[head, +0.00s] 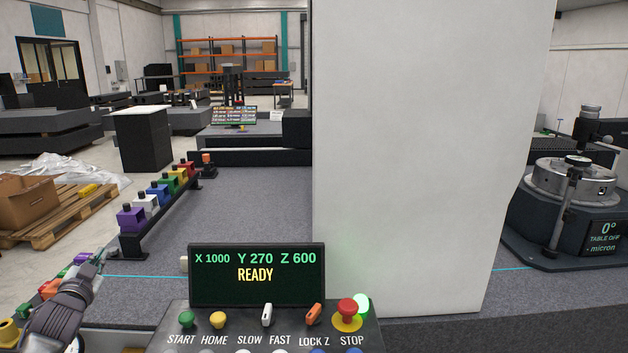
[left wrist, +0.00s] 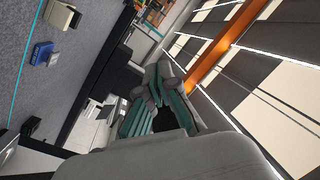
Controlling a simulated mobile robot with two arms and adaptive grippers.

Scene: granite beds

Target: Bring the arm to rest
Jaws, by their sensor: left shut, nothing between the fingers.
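My left gripper (head: 94,264) is at the lower left of the head view, at the end of my dark grey arm. It is shut and empty, and it points up and away over the left edge of the granite bed (head: 260,205). It also fills the middle of the left wrist view (left wrist: 155,90), seen from behind its grey housing. My right gripper is not in view.
A control panel (head: 257,275) reading READY, with buttons and levers, stands front centre. A white column (head: 420,140) blocks the middle right. A rail of coloured blocks (head: 165,210) runs along the left. A rotary table (head: 575,185) stands right. A pallet (head: 60,212) lies on the floor.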

